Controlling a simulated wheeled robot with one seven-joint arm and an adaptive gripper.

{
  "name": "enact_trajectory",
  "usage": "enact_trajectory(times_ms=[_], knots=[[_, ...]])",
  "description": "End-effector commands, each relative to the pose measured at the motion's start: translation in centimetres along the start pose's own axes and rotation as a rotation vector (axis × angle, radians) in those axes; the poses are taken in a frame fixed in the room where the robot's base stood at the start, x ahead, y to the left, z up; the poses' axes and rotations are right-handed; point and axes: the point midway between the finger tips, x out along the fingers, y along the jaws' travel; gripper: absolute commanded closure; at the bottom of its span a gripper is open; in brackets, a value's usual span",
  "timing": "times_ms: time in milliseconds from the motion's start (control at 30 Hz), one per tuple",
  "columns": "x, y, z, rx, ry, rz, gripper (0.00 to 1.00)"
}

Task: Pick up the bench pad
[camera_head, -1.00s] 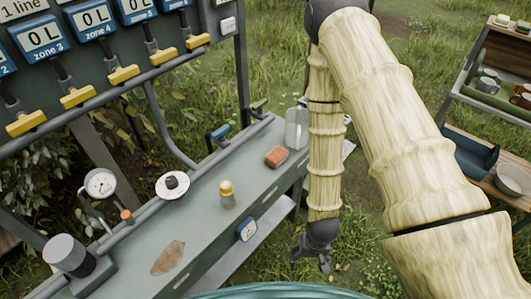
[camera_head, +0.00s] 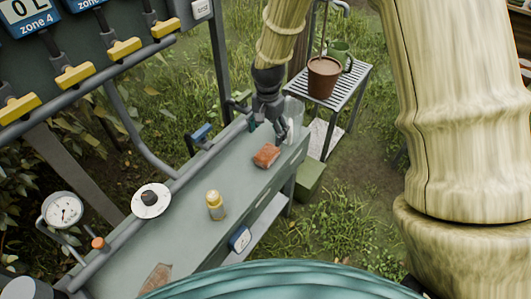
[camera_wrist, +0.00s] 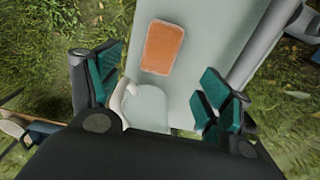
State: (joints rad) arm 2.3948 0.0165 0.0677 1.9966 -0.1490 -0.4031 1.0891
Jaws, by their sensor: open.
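An orange-brown rectangular pad (camera_head: 266,155), the only thing here that looks like the bench pad, lies flat near the far end of the grey-green bench (camera_head: 180,228). It also shows in the wrist view (camera_wrist: 162,47), at the upper middle, whole and uncovered. My gripper (camera_head: 267,130) is above the far end of the bench, just beyond the pad in the head view. In the wrist view its teal fingers (camera_wrist: 161,80) are spread wide with nothing gripped. The pad lies ahead of the fingertips, apart from them.
A pale jug-like container (camera_wrist: 147,106) stands at the bench end, below and between my fingers. A yellow-capped bottle (camera_head: 215,206) and a white disc with a black knob (camera_head: 151,200) are nearer. A rail runs along the bench's left side. A slatted stand (camera_head: 345,90) holds a brown pot (camera_head: 323,77).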

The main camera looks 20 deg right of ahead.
Motion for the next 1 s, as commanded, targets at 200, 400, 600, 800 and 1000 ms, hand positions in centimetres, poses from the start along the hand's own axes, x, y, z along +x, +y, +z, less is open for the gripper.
enact_trajectory(times_ms=[200, 400, 600, 800, 1000], knots=[[2.2, -0.5, 0.4, -0.006, -0.002, 0.004, 0.21], [4.4, -0.6, 0.4, -0.009, -0.001, 0.002, 0.21], [5.3, -0.5, 0.4, -0.006, -0.001, 0.001, 0.21], [6.2, -0.3, 0.2, -0.006, -0.001, 0.002, 0.21], [8.2, -0.1, 0.1, -0.006, -0.002, 0.002, 0.21]])
